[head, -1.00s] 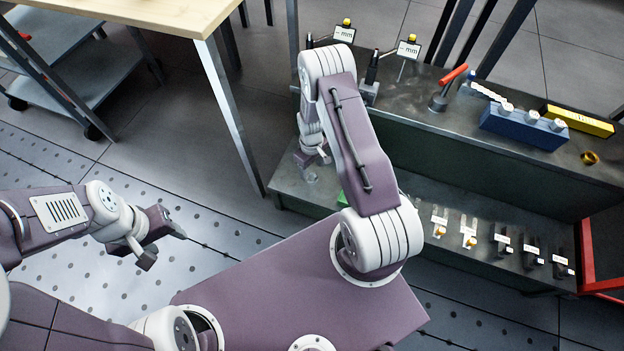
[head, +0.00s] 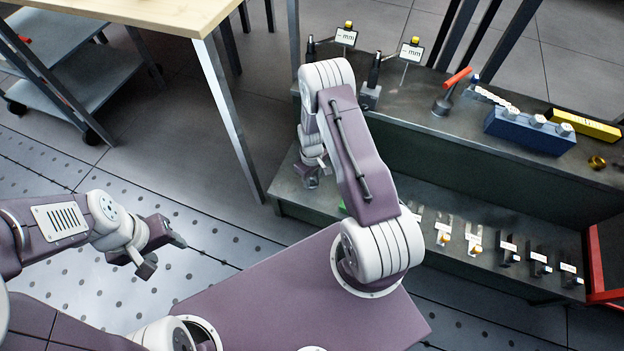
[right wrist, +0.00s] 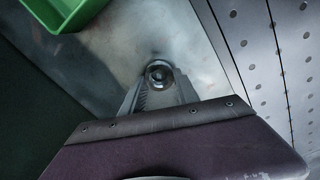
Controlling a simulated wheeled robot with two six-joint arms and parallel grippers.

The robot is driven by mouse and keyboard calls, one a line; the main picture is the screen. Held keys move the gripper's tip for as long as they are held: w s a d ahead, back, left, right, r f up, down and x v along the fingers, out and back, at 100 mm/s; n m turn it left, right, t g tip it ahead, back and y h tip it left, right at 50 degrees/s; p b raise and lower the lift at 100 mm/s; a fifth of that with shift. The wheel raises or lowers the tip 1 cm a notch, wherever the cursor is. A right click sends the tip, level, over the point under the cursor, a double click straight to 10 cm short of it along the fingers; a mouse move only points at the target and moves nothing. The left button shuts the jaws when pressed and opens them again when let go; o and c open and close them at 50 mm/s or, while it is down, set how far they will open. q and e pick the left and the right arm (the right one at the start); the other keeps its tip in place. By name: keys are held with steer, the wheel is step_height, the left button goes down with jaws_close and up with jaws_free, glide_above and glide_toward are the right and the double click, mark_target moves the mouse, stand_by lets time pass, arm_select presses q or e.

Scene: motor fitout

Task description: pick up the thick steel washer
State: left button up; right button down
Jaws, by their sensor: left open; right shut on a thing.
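The thick steel washer (right wrist: 158,73) is a round metal ring with a dark hole, seen in the right wrist view between my right fingertips. My right gripper (right wrist: 158,84) is shut on it, at the lower grey shelf surface. In the head view my right gripper (head: 310,180) is small, at the left end of the lower shelf, and mostly hides the washer. I cannot tell whether the washer still touches the shelf. My left gripper (head: 164,255) is open and empty above the perforated floor, far from the shelf.
A green bin (right wrist: 70,8) stands close to my right gripper. Several labelled parts (head: 508,250) line the lower shelf to the right. The upper shelf holds a red-handled tool (head: 450,90), a blue block (head: 530,130) and a yellow level (head: 584,124). A wooden-topped table (head: 150,12) stands behind left.

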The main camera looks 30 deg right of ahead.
steer(key=r+p, duration=0.1)
steer(key=r, duration=0.1)
steer(key=s+r+p, duration=0.1)
steer(key=r+p, duration=0.1)
steer(key=shift+d+r, duration=0.1)
steer(key=shift+r, duration=0.3)
steer(key=s+d+r+p, duration=0.1)
steer(key=s+r+p, duration=0.4)
steer(key=s, duration=0.5)
steer(key=shift+s+d+r, duration=0.3)
steer(key=shift+d+r, duration=0.05)
steer(key=shift+d, duration=0.05)
